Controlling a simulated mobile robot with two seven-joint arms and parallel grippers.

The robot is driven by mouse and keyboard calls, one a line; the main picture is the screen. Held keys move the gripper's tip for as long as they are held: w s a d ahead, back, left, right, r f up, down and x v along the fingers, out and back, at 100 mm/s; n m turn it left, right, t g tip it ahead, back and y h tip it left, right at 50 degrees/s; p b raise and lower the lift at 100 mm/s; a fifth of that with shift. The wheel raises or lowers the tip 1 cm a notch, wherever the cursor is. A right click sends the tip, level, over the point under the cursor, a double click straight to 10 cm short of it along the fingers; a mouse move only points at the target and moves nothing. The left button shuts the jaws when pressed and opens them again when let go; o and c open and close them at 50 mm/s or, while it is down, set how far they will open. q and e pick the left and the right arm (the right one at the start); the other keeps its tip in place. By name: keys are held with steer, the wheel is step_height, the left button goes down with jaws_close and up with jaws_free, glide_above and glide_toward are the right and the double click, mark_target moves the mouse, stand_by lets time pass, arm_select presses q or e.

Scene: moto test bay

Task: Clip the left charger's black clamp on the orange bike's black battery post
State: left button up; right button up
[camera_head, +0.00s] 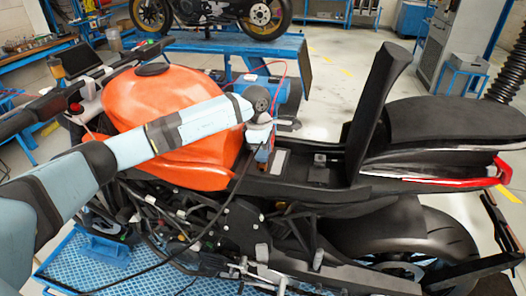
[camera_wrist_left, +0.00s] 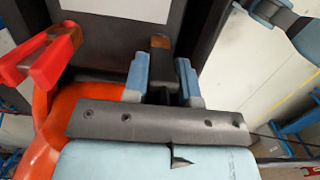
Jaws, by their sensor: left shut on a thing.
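The orange bike (camera_head: 165,100) stands with its seat flap raised. My left gripper (camera_head: 264,148) reaches over its tank to the open bay behind. In the left wrist view its two blue fingers (camera_wrist_left: 162,84) are shut on the black clamp (camera_wrist_left: 160,62), which has a copper-coloured tip. A black cable runs from there down to the lower left in the head view. A red clamp (camera_wrist_left: 50,55) shows to the left of the fingers; I cannot tell whether it grips anything. A dark surface with a white label lies beyond the clamp. The black battery post cannot be made out. My right gripper is not seen.
A blue charger (camera_head: 281,95) with a red cable stands behind the bike. The raised seat flap (camera_head: 378,110) rises to the right of the bay. A blue bench (camera_head: 235,48) with another motorcycle stands behind. The floor at the back right is partly clear.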

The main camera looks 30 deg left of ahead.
arm_select(q)
steer(key=shift+f, duration=0.35)
steer(key=o, duration=1)
steer(key=shift+c, duration=0.2)
steer(key=shift+r, duration=0.1)
step_height(320, 180, up, 14)
steer(key=a+b, duration=0.1)
steer(key=shift+s+a+f+b, duration=0.2)
steer(key=shift+a+f+b, duration=0.1)
steer(key=shift+b, duration=0.1)
